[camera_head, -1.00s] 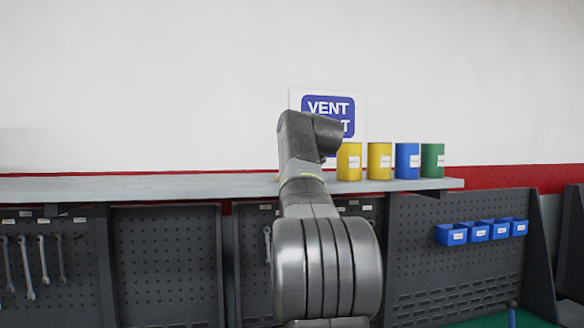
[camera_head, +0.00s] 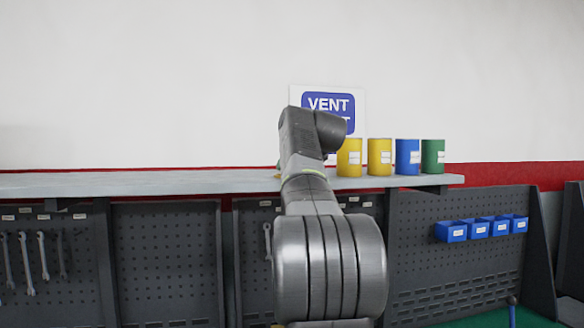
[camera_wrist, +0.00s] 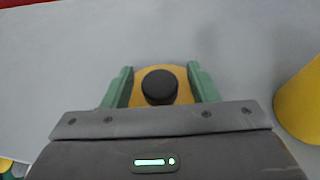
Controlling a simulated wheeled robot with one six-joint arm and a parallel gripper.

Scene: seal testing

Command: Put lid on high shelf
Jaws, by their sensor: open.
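The lid (camera_wrist: 185,75) is a yellow disc with a round black knob (camera_wrist: 160,84). In the wrist view it lies on or just above the grey high shelf (camera_wrist: 60,60); I cannot tell which. My gripper (camera_wrist: 159,70) is open, with one green finger on each side of the lid. Whether the fingers touch its rim is unclear, and my gripper body hides the lid's near part. In the head view the shelf (camera_head: 150,183) runs across the picture, and my arm hides the gripper and most or all of the lid.
Two yellow canisters, a blue canister (camera_head: 407,158) and a green canister (camera_head: 433,157) stand on the shelf right of my arm. A yellow canister (camera_wrist: 302,105) is close on the right in the wrist view. The shelf's left stretch is clear. Pegboards with wrenches hang below.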

